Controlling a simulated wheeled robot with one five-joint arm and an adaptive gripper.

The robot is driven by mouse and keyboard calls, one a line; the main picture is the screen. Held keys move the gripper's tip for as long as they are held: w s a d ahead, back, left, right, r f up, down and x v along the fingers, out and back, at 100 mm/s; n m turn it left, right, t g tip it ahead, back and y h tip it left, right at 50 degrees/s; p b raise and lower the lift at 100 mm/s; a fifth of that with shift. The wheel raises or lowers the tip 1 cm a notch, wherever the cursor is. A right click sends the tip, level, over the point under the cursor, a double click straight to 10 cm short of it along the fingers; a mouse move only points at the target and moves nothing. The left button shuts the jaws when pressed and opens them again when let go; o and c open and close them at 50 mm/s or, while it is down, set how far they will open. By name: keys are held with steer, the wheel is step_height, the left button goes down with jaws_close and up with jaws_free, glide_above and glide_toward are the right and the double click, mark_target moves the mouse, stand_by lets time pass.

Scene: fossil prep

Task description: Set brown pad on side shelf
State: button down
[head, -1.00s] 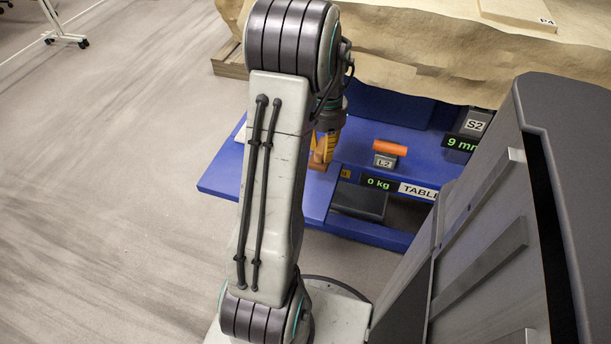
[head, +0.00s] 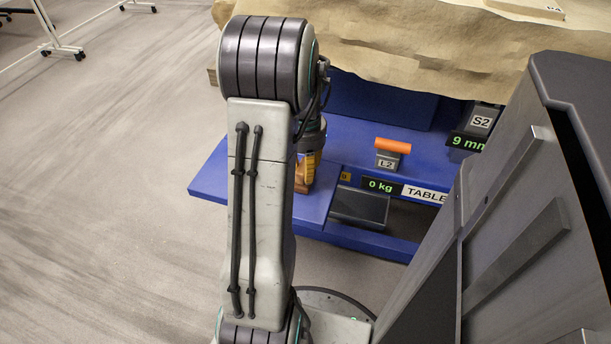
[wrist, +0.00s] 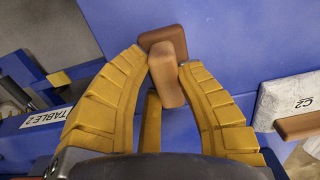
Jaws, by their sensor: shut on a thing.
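My gripper (wrist: 162,68) has yellow ribbed fingers shut on a brown pad (wrist: 166,82), which sits between the fingertips. A darker brown block face (wrist: 168,40) shows just beyond it; I cannot tell whether it is part of the same pad. In the head view the brown pad (head: 302,187) shows low under my gripper (head: 306,165), partly hidden by my arm. The blue side shelf (head: 212,182) lies beneath and around it. I cannot tell whether the pad touches the shelf.
An orange-handled block labelled L2 (head: 388,160), a dark scale plate (head: 360,207) and a "0 kg" display (head: 381,185) stand right of the pad. A pale C2 piece (wrist: 290,98) with another brown block (wrist: 299,124) shows at right in the wrist view. Shelf left of my arm is clear.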

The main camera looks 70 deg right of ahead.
steer(key=shift+f, duration=0.45)
steer(key=c, duration=0.9)
jaws_free()
steer(key=shift+c, duration=0.2)
step_height(320, 180, up, 12)
steer(key=p, duration=0.8)
steer(key=shift+r+p, duration=0.15)
steer(key=shift+p, duration=0.2)
steer(key=shift+w, duration=0.15)
